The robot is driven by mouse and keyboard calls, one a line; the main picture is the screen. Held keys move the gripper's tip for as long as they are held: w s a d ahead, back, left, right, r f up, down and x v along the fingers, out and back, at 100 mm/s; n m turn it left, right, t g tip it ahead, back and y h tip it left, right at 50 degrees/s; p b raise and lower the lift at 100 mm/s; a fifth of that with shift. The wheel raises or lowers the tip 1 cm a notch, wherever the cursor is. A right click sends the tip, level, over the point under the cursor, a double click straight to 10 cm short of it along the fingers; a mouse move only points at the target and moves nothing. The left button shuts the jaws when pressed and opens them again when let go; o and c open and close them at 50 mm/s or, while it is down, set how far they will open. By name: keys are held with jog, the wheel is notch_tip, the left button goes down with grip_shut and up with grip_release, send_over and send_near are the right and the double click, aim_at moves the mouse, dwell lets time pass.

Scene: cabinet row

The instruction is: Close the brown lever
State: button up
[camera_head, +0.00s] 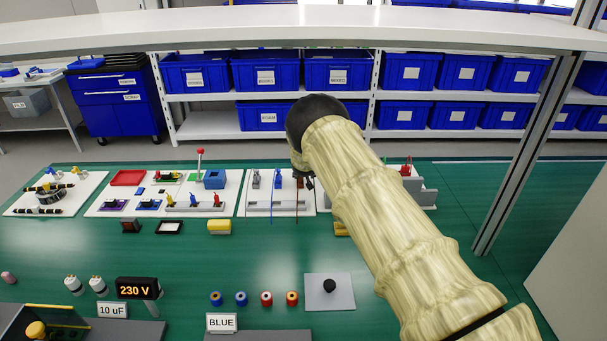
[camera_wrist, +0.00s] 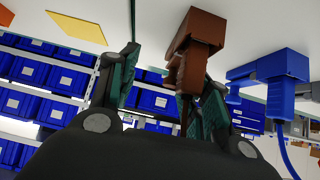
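The brown lever (camera_wrist: 196,42) shows in the wrist view, upper middle, on a brown block with a narrower part hanging down toward my gripper. My gripper (camera_wrist: 162,88) is open, with its two dark green-padded fingers well apart. The brown lever's lower end is close to the right finger and overlaps it in the picture; I cannot tell whether they touch. In the head view my arm covers the brown lever, and only a dark bit of my gripper (camera_head: 307,181) shows beside the arm's end.
A blue lever (camera_wrist: 268,72) with a blue wire stands right of the brown one in the wrist view. In the head view a blue lever (camera_head: 277,179) and a grey lever (camera_head: 256,179) stand left of my arm. The green table (camera_head: 270,246) is clear in the middle.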

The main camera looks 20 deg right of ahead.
jog(key=shift+w+a+r, duration=0.1)
jog(key=shift+w+r, duration=0.05)
jog(key=shift+r, duration=0.1)
jog(key=shift+a+r, duration=0.1)
jog(key=shift+r, duration=0.35)
notch_tip(320, 180, up, 9)
dwell(0.3)
dwell(0.4)
